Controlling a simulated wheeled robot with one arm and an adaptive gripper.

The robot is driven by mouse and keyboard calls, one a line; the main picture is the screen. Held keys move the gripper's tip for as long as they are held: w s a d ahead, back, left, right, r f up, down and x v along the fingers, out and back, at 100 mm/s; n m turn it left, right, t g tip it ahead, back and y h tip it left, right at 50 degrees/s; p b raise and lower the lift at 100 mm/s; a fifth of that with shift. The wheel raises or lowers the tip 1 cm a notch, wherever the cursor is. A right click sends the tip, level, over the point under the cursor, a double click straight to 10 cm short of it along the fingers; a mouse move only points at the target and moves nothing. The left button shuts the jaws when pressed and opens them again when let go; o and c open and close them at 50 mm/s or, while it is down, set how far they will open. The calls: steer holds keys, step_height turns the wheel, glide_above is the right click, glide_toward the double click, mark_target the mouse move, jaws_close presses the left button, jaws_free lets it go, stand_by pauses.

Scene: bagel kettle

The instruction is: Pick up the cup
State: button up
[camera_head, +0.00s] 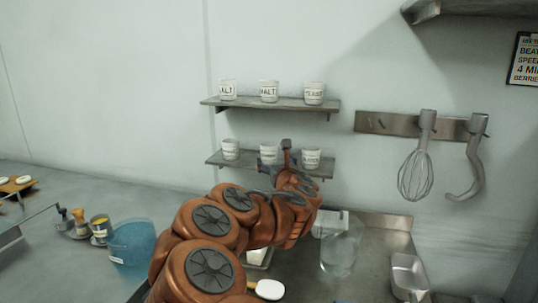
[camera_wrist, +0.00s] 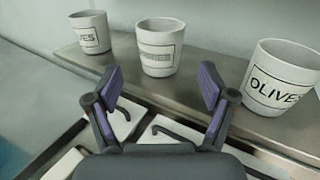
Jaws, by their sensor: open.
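Three white cups with printed labels stand upright in a row on the lower wall shelf. In the wrist view, the middle cup (camera_wrist: 160,52) is ahead of my gripper (camera_wrist: 162,82), roughly centred between its fingers; its label is too blurred to read. The right cup (camera_wrist: 283,75) reads OLIVES. The left cup (camera_wrist: 90,33) shows only part of its label. My gripper is open and empty, with the fingers short of the middle cup. In the head view, my gripper (camera_head: 280,170) is in front of the lower shelf and partly hides the middle cup (camera_head: 268,151).
The lower shelf (camera_head: 218,160) has little depth. Three more labelled cups stand on the upper shelf (camera_head: 240,103). A whisk (camera_head: 415,175) and a hook (camera_head: 474,160) hang at right. A blue container (camera_head: 131,243), a clear container (camera_head: 341,252) and a metal pan (camera_head: 408,277) stand below.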

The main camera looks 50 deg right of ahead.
mark_target(272, 152)
steer(key=shift+p+x, duration=0.35)
steer(key=shift+x, duration=0.8)
steer(key=w, duration=0.1)
steer(key=w+d+r+p, duration=0.1)
steer(key=w+d+p, duration=0.1)
steer(key=shift+r, duration=0.25)
steer(key=shift+x, duration=0.95)
steer(key=shift+f, duration=0.2)
steer(key=shift+c, duration=0.3)
steer(key=c, duration=1.2)
